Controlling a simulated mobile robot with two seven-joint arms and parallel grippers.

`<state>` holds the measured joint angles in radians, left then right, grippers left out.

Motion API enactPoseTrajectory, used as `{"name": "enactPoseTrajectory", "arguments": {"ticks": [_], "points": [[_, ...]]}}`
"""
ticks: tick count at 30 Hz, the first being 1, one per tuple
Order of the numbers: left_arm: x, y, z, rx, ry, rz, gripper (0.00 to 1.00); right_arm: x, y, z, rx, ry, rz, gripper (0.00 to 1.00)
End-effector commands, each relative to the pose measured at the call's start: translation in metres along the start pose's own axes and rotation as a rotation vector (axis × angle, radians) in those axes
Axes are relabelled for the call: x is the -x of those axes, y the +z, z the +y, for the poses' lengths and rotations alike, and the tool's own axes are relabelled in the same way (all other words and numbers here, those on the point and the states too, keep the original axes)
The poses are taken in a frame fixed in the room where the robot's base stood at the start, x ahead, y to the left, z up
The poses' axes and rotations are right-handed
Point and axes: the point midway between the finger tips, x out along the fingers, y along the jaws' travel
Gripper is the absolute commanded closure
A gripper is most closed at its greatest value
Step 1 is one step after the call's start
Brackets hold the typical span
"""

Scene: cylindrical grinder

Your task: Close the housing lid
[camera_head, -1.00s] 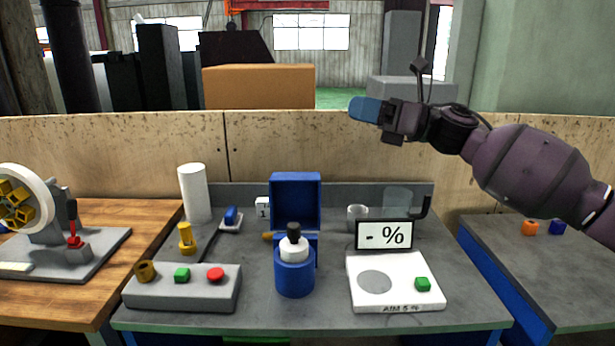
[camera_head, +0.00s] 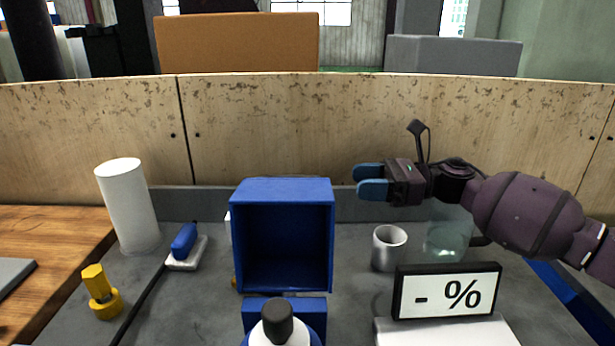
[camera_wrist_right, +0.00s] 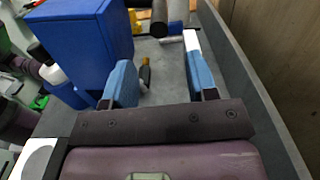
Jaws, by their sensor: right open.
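The blue housing lid (camera_head: 283,190) stands raised and open behind the grinder, its hollow side facing me. The blue grinder body (camera_head: 270,312) is below it, with a white collar and black knob (camera_head: 278,322) in front. My right gripper (camera_head: 371,182) is open and empty, to the right of the lid and apart from it, fingers pointing left. In the right wrist view the lid (camera_wrist_right: 75,40) is at the upper left, beside the blue fingers (camera_wrist_right: 160,75). My left gripper is out of view.
A metal cup (camera_head: 389,248) and a clear beaker (camera_head: 446,240) stand below my right arm. The percent display (camera_head: 446,292) is at front right. A white cylinder (camera_head: 128,205), a blue-handled brush (camera_head: 185,245) and a yellow piece (camera_head: 99,290) are at left. A low wall runs behind.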

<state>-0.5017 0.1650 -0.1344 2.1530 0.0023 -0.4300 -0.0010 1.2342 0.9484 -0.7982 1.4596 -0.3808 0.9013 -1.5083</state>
Motion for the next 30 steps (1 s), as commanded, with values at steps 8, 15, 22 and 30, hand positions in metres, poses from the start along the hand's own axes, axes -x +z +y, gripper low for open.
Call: {"name": "enactPoseTrajectory", "arguments": {"ticks": [8,15,22,30], "points": [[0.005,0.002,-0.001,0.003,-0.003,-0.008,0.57,-0.020,0.001,0.000,0.002,0.003,-0.002,0.47],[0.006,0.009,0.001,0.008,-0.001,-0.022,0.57,-0.061,0.000,0.000,-0.001,0.003,-0.001,0.47],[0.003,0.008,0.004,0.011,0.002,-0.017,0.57,-0.093,-0.001,-0.001,-0.002,0.000,-0.001,0.47],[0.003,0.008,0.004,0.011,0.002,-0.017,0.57,-0.107,-0.001,-0.001,-0.002,-0.002,-0.001,0.47]]}}
